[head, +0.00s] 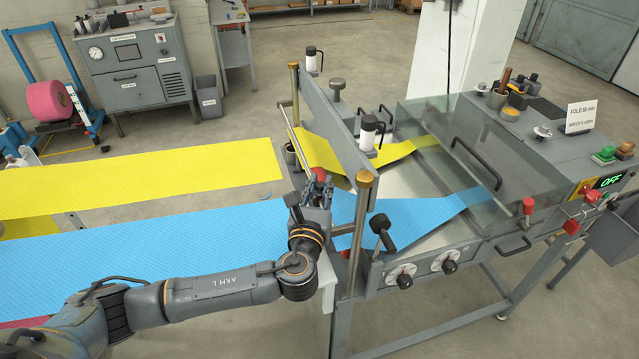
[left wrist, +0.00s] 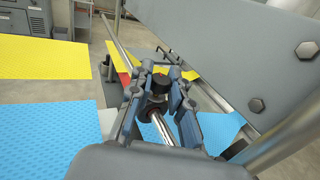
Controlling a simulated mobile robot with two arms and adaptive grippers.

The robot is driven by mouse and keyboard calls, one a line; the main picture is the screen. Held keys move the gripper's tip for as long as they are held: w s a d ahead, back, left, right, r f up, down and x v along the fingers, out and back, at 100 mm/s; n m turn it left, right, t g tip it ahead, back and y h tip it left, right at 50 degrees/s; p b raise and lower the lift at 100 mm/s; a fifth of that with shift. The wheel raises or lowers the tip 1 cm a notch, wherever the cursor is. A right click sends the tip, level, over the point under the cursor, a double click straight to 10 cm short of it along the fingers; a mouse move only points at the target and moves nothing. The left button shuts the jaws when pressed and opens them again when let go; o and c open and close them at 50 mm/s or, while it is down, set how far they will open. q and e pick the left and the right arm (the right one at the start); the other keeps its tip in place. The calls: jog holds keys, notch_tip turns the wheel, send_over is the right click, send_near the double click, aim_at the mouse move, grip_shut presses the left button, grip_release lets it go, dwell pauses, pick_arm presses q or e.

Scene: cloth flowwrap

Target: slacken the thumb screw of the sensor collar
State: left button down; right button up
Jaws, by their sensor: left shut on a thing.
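My left gripper (head: 318,188) reaches in from the left, at the gap between the blue web and the upright plate of the machine. In the left wrist view the left gripper (left wrist: 155,76) has its fingers on both sides of a black knurled knob, the thumb screw (left wrist: 160,83), and is shut on it. Below the knob, a dark sensor collar (left wrist: 154,104) sits around a shiny steel rod (left wrist: 162,128). In the head view the fingers hide the knob and collar. My right gripper is in neither view.
The blue web (head: 130,265) and yellow web (head: 140,180) lie to the left. The grey upright plate (head: 335,130) and a brass-topped post (head: 360,215) stand close to the right of my gripper. A red part (head: 320,174) shows just behind the fingers. A clear guard (head: 450,150) covers the machine further right.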

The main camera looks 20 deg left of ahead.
pick_arm(q)
jog(key=shift+n+y, duration=0.6)
jog(key=shift+y, duration=0.6)
jog(key=c, duration=1.2)
grip_release()
jog(key=v, duration=1.2)
jog(key=shift+r, duration=0.25)
jog(key=shift+d, duration=0.15)
